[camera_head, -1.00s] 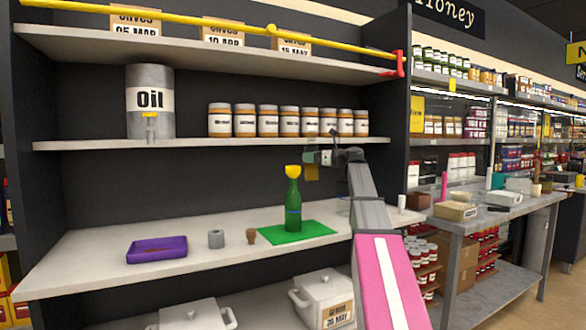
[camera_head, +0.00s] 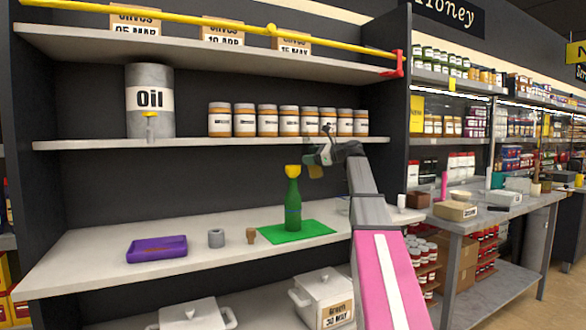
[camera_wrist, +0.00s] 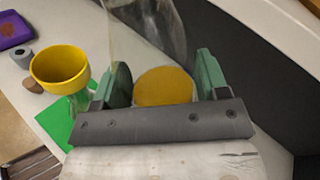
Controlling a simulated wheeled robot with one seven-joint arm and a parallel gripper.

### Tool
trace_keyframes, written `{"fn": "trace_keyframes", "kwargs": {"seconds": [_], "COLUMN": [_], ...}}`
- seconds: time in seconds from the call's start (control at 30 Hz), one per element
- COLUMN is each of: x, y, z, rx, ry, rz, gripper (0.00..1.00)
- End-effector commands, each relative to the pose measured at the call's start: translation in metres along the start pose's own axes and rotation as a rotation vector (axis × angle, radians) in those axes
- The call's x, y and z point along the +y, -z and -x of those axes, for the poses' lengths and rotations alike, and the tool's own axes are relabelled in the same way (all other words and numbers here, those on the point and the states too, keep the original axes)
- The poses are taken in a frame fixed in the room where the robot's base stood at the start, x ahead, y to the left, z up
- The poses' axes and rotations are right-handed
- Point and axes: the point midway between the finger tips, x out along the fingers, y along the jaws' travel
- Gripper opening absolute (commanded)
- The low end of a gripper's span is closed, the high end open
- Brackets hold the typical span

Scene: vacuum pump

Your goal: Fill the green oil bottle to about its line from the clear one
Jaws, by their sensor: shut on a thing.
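The green oil bottle (camera_head: 293,210) stands upright on a green mat (camera_head: 312,230), with a yellow funnel (camera_head: 293,171) in its mouth. My gripper (camera_head: 318,156) is shut on the clear bottle, above and to the right of the funnel. In the wrist view, the clear bottle (camera_wrist: 145,28) sits between my green fingers (camera_wrist: 163,68), with amber oil (camera_wrist: 165,88) showing at its near end. The funnel (camera_wrist: 60,68) is beside it on the left there. The clear bottle looks tilted. I see no stream of oil. The green bottle's fill line and level are too small to read.
A purple tray (camera_head: 157,249), a grey ring-like piece (camera_head: 216,238) and a brown cork (camera_head: 251,236) lie left of the mat. A shelf with jars (camera_head: 289,120) and an Oil drum (camera_head: 150,100) is above. The counter's left part has free room.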

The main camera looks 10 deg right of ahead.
Motion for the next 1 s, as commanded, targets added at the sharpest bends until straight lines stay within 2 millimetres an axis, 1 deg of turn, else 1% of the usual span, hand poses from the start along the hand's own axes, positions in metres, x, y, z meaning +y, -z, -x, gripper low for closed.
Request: {"fn": "trace_keyframes", "kwargs": {"seconds": [0.4, 0.7, 1.0], "x": [0.006, 0.004, 0.003], "y": [0.001, 0.009, 0.012], "z": [-0.002, -0.001, -0.001], "rx": [0.053, 0.092, 0.102], "ry": [0.000, 0.001, 0.002], "rz": [0.202, 0.346, 0.383], "gripper": [0.35, 0.35, 0.35]}}
